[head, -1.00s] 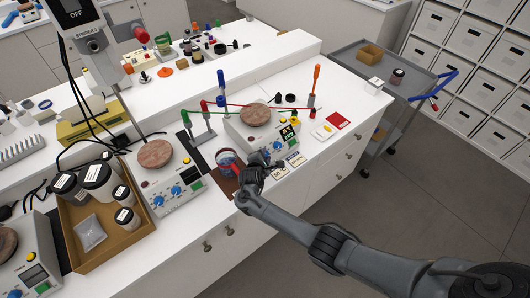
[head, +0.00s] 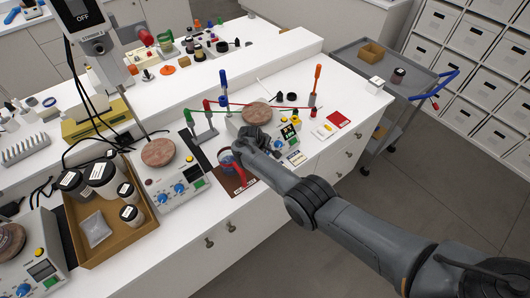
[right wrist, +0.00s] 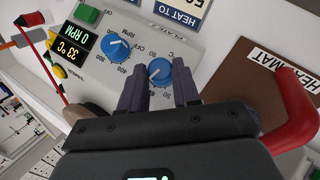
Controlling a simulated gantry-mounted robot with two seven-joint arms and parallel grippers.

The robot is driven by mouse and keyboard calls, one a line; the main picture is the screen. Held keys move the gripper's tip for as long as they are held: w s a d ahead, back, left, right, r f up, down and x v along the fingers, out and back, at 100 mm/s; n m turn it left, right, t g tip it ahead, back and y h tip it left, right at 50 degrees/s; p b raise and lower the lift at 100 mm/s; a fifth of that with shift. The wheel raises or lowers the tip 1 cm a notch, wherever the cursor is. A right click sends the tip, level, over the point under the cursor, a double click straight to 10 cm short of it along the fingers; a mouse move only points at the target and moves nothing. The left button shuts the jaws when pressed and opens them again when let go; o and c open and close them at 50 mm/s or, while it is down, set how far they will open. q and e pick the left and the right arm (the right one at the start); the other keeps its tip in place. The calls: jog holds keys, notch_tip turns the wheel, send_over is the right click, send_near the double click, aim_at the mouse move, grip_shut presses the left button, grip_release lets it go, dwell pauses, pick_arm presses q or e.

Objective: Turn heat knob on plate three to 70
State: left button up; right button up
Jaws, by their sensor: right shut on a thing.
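The rightmost hotplate (head: 257,113), with a round brown top, is the one my right gripper (head: 243,142) is at. The display (right wrist: 74,45) reads 0 RPM and 33 °C. My left gripper is not in view.
A brown heat mat (right wrist: 240,75) with a red-handled vessel (head: 228,158) lies beside the plate. Another hotplate (head: 158,152) and a tray of jars (head: 75,235) stand to the left. A grey cart (head: 385,60) is at right.

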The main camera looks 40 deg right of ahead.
jog(key=m+y, duration=0.1)
jog(key=m+y+b, duration=0.1)
jog(key=shift+d+m+g, duration=0.3)
jog(key=shift+g, duration=0.1)
jog(key=shift+m+y, duration=0.3)
jog(key=shift+y, duration=0.1)
jog(key=shift+d, duration=0.1)
jog(key=shift+f, duration=0.1)
jog(key=o, duration=1.1)
jog(key=shift+c, duration=0.2)
jog(key=shift+r, duration=0.25)
